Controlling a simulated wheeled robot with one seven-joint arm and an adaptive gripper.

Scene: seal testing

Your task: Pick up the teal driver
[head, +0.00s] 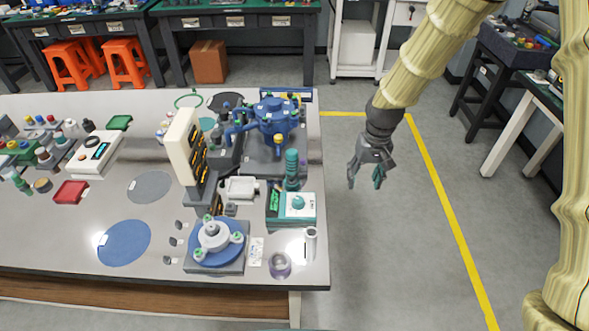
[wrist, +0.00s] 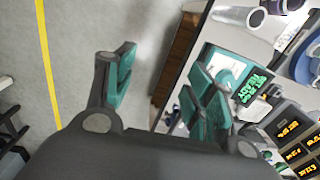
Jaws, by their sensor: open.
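What looks like the teal driver (head: 291,163) stands upright near the right edge of the table, just behind a teal-and-white device. My gripper (head: 366,178) hangs over the floor to the right of the table edge, apart from the driver. It is open and empty. In the wrist view my gripper (wrist: 160,88) shows its two teal-padded fingers spread, with floor and the table's side between them. I cannot make out the driver in the wrist view; the right finger covers part of the table there.
The teal-and-white device (head: 297,207) has a lit green display (wrist: 254,88). A blue pump-like unit (head: 272,115) stands behind the driver, a blue round fixture (head: 216,242) in front. A tall cream display tower (head: 187,146) stands to the left. The floor right of the table is clear.

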